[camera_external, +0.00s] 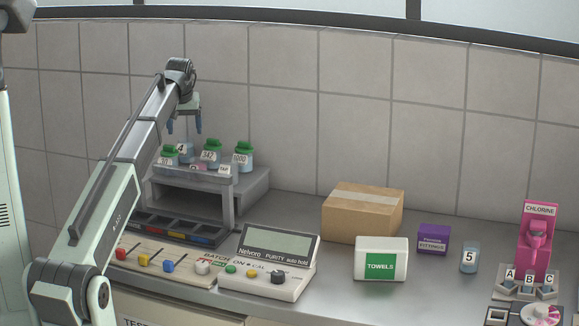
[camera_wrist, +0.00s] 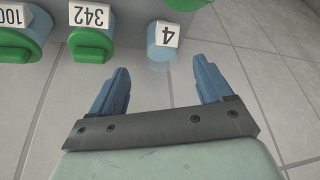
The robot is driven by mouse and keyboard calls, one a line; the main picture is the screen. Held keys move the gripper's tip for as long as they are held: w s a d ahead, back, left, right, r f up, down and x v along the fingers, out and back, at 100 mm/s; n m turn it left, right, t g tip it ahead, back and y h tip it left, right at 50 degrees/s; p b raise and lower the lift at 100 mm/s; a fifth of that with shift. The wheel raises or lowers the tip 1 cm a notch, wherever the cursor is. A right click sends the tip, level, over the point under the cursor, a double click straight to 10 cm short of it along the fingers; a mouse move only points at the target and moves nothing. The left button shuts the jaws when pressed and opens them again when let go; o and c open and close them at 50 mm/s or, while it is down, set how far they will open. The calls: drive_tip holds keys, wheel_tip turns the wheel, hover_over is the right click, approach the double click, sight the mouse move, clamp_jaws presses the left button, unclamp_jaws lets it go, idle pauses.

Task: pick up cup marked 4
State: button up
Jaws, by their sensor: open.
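The cup marked 4 (camera_external: 185,150) is a small bluish cup with a white number label. It stands on the raised grey rack among green-lidded jars. In the wrist view the cup marked 4 (camera_wrist: 163,38) shows at the top, a little right of centre, beyond the fingertips. My gripper (camera_external: 185,127) is above the cup in the external view, with its fingers pointing down. In the wrist view my gripper (camera_wrist: 163,80) has its two blue fingers wide apart with nothing between them. The cup's lower part is partly hidden in the external view.
A jar marked 342 (camera_external: 211,153) and a jar marked 1000 (camera_external: 243,156) stand right of the cup; another green-lidded jar (camera_external: 168,157) stands left.

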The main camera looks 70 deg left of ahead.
sight(190, 147)
drive_tip(key=shift+x, duration=4.4)
drive_tip(key=shift+a+r, duration=0.1)
drive_tip(key=shift+a, duration=0.1)
drive_tip(key=c, duration=1.1)
